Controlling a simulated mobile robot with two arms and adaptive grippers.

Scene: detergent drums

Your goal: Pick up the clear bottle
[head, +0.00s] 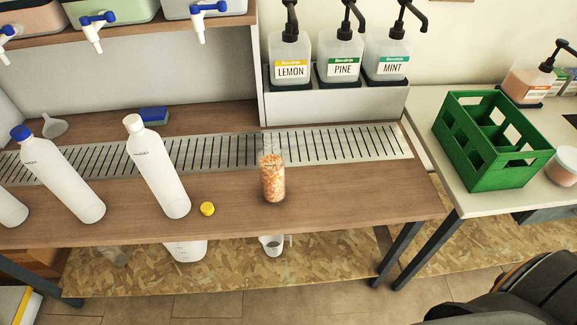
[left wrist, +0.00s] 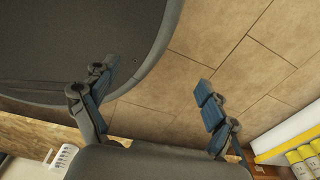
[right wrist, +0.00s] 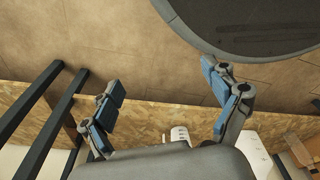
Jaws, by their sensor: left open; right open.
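The clear bottle (head: 272,180) stands upright on the wooden counter in the head view, filled in its lower part with orange and white bits; its clear neck shows against the slotted metal strip behind. A small yellow cap (head: 207,209) lies on the counter to its left. My left gripper (left wrist: 152,82) is open and empty over the tiled floor in the left wrist view. My right gripper (right wrist: 162,76) is open and empty in the right wrist view, with floor and the chipboard shelf beyond. Neither gripper shows in the head view, and the bottle shows in neither wrist view.
White bottles (head: 158,168) with white and blue caps stand left on the counter (head: 330,193). Pump dispensers labelled lemon, pine and mint (head: 339,60) stand behind. A green crate (head: 490,165) sits on the right-hand table. The counter right of the clear bottle is free.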

